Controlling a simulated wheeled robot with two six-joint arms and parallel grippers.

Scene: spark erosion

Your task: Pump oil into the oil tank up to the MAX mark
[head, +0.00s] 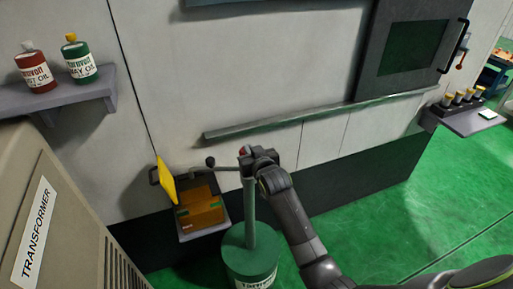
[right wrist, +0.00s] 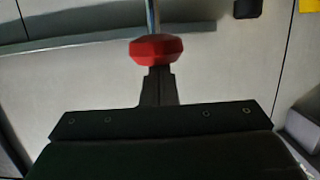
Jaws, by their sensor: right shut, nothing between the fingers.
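A green drum (head: 250,262) stands on the floor with a green pump column (head: 249,215) rising from it. A thin spout (head: 225,169) runs left from the column's top towards an orange-brown tank (head: 201,211) with a raised yellow lid (head: 166,180). The oil level and MAX mark cannot be made out. My right gripper (head: 252,157) is at the top of the column, beside the red knob (head: 243,150). In the right wrist view the red knob (right wrist: 157,50), on a metal rod, is just ahead of my shut fingertips (right wrist: 157,72); contact is unclear. My left gripper is out of view.
A beige transformer cabinet (head: 60,215) fills the lower left. A shelf (head: 60,95) holds a red bottle (head: 35,72) and a green bottle (head: 80,62). A horizontal rail (head: 310,116) crosses the machine wall. Green floor (head: 400,215) is open at the right.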

